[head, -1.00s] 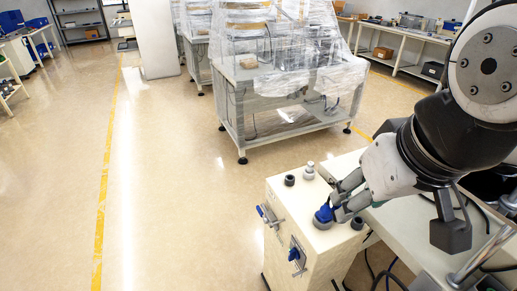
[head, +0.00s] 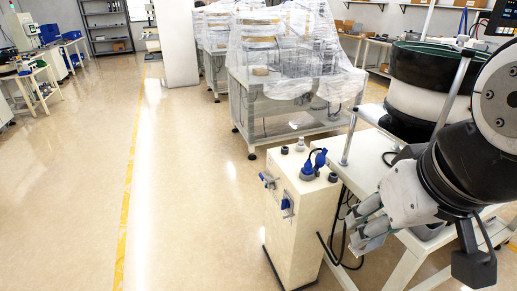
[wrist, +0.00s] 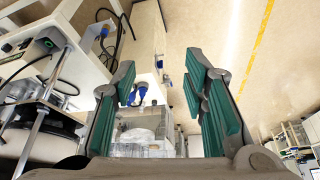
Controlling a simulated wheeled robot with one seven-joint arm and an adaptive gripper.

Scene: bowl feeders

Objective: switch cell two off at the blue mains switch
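A cream cabinet (head: 300,235) stands upright at lower centre of the head view. I cannot read any label or the switch position. Blue plug-like connectors (head: 307,169) stand on its top, one with a dark cable. My gripper (head: 363,223) is right of the cabinet and apart from it. In the wrist view my gripper (wrist: 166,95) is open and empty, with green pads; the cabinet (wrist: 146,35) lies beyond the fingers.
A white table (head: 375,153) with a dark-rimmed feeder bowl (head: 432,68) stands close on the right. Black cables hang between it and the cabinet. A plastic-wrapped machine (head: 292,75) stands behind. The floor (head: 190,210) to the left is clear.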

